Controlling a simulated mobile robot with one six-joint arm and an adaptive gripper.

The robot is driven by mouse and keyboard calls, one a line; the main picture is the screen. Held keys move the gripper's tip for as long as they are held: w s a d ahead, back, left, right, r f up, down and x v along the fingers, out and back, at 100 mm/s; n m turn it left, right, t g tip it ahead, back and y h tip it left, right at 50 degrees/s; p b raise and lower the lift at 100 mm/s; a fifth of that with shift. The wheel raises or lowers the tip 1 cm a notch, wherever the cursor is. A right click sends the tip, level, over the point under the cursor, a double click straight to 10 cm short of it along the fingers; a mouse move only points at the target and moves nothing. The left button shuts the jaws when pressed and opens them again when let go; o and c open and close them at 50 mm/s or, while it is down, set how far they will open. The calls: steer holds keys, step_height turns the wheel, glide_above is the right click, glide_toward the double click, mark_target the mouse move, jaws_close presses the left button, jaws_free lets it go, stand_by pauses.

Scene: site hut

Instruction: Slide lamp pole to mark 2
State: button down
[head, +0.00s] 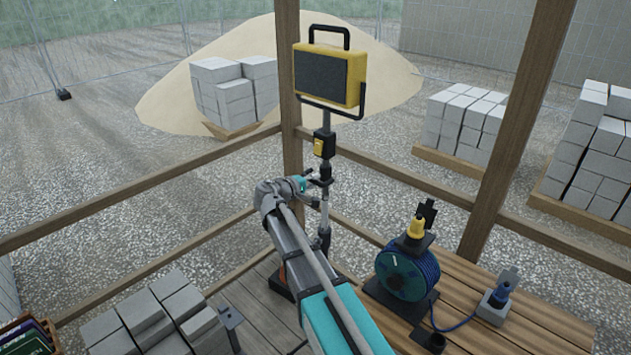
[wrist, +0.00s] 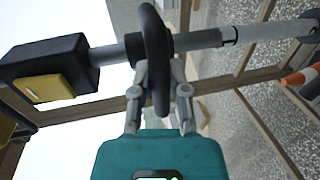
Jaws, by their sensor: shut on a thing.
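The lamp pole (head: 326,205) stands upright with a yellow work lamp (head: 328,75) at its top. A black box with a yellow switch (head: 323,145) sits on the pole under the lamp, and also shows in the wrist view (wrist: 45,68). My gripper (head: 314,183) is at the pole below this box. In the wrist view my gripper (wrist: 160,75) is shut on the pole's black loop-shaped handle (wrist: 152,25). The grey pole (wrist: 200,39) crosses that view sideways. My arm hides part of the pole's foot. I cannot make out any numbered mark.
A blue cable reel (head: 408,272) and a blue plug on a grey block (head: 496,303) stand on the wooden bench (head: 545,325) at right. Grey blocks (head: 150,315) lie at lower left. Wooden posts and rails (head: 290,130) stand close behind the pole.

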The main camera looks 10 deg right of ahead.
steer(key=shift+r+p, duration=0.3)
steer(key=shift+r, duration=0.25)
steer(key=c, duration=0.6)
jaws_free()
steer(key=shift+a, duration=0.15)
steer(key=shift+w+a, duration=0.1)
steer(key=shift+a, duration=0.45)
steer(key=s+f+m+g+y+b, duration=0.1)
steer(key=s+f+m+g+y, duration=0.1)
steer(key=s+f, duration=0.4)
steer(key=s+d+f+m+g+y+b, duration=0.1)
steer(key=s+f+g+y, duration=0.3)
steer(key=s, duration=0.9)
steer(key=s+f+m+g+y+b, duration=0.3)
steer(key=s+f+y, duration=0.3)
steer(key=s+f, duration=0.4)
steer(key=shift+d+m+y, duration=0.3)
steer(key=shift+d+m, duration=0.05)
steer(key=shift+m, duration=0.25)
